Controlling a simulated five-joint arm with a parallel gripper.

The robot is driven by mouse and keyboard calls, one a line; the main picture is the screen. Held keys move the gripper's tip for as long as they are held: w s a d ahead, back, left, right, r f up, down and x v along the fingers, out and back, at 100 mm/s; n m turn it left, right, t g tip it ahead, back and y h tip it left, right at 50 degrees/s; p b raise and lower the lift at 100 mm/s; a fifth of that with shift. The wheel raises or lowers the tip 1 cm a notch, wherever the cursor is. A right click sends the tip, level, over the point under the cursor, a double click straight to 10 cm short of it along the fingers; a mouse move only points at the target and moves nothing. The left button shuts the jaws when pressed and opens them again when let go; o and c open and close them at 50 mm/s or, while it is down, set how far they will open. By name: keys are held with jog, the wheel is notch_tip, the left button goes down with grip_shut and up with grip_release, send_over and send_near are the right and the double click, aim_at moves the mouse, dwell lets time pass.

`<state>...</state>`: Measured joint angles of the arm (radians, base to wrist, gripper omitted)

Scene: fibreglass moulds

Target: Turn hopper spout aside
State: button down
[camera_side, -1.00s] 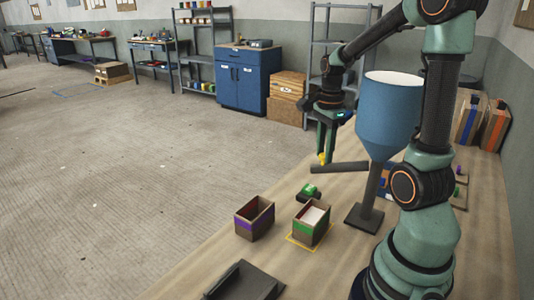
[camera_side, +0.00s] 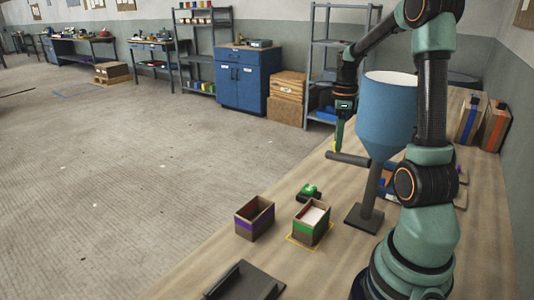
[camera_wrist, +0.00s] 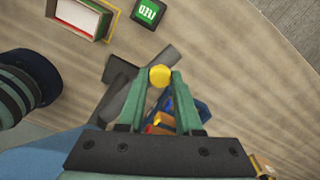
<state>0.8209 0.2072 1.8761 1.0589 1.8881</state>
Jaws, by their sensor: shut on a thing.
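The hopper (camera_side: 388,118) is a blue funnel with a pale inside, on a dark post with a square foot (camera_side: 364,218). Its spout (camera_side: 350,159) is a dark grey tube reaching left from below the funnel. A small yellow knob (camera_wrist: 160,76) shows at the spout. My gripper (camera_side: 335,147) is shut on this knob, which sits between the green fingertips in the wrist view (camera_wrist: 162,78). The box with the green band (camera_side: 312,228) holds something white and stands inside a yellow outline left of the foot. The spout is not over this box.
A box with a purple band (camera_side: 254,222) stands left of the green-banded one. Coloured items lie behind the post.

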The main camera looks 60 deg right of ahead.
jog(key=shift+d, duration=0.2)
jog(key=c, duration=0.6)
grip_release()
notch_tip(320, 180, up, 12)
jog(key=shift+r, duration=0.1)
jog(key=shift+a, duration=0.1)
jog(key=a+f+n+t, duration=0.1)
jog(key=a+n+t, duration=0.1)
jog(key=a+n, duration=0.7)
jog(key=w+a+f+n+t, duration=0.1)
jog(key=a+n, duration=0.9)
jog(key=n, duration=0.1)
jog(key=a+f+n+t, duration=0.2)
jog(key=a+n, duration=0.7)
jog(key=n, duration=0.2)
jog(key=shift+w+a+f+t, duration=0.1)
jog(key=shift+w+a+t, duration=0.2)
jog(key=shift+w+a, duration=0.1)
